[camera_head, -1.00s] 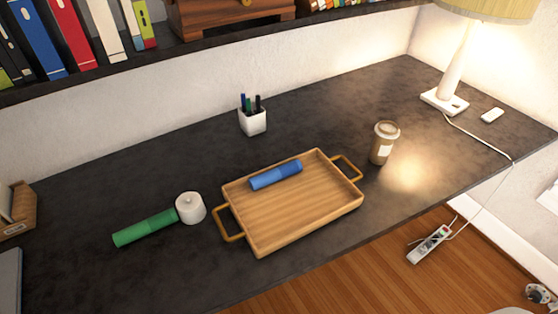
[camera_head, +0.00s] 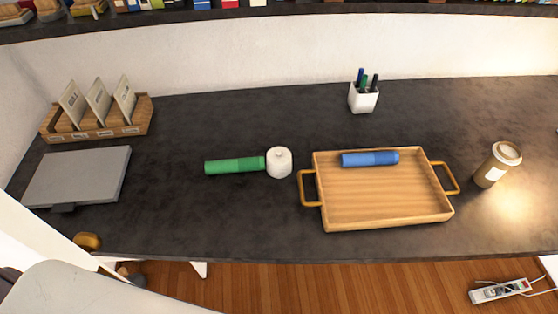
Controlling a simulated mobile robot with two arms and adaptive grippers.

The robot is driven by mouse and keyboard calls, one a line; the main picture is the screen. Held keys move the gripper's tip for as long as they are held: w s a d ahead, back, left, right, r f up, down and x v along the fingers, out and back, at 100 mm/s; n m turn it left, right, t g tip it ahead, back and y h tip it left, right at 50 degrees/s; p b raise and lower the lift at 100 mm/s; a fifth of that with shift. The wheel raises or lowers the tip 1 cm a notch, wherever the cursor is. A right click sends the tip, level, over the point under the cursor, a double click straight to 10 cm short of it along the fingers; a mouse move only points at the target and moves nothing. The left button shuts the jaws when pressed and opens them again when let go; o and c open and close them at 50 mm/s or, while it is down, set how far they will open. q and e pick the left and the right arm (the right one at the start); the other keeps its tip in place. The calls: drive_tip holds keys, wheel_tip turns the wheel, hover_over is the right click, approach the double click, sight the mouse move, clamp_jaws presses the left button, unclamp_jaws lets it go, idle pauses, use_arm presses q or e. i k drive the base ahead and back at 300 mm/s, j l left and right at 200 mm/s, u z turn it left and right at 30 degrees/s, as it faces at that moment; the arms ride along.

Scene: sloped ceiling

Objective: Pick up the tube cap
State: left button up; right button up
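A green tube (camera_head: 234,165) lies on its side on the dark desk, left of centre. It has two shades of green, and I cannot tell for certain which part is its cap. A small white round pot with a knobbed lid (camera_head: 279,162) stands at the tube's right end, touching or very close to it. A blue tube (camera_head: 370,158), also in two shades, lies along the back of the wooden tray (camera_head: 386,223). I see no separate loose cap. Neither of my grippers is in view.
A grey laptop (camera_head: 78,177) and a wooden card organiser (camera_head: 97,130) are at the left. The desk in front of the green tube is clear.

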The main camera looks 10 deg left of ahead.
sight(279, 159)
drive_tip(key=l+u, duration=0.25)
drive_tip(key=l, duration=0.5)
drive_tip(key=l+u, duration=0.3)
drive_tip(key=l, duration=0.45)
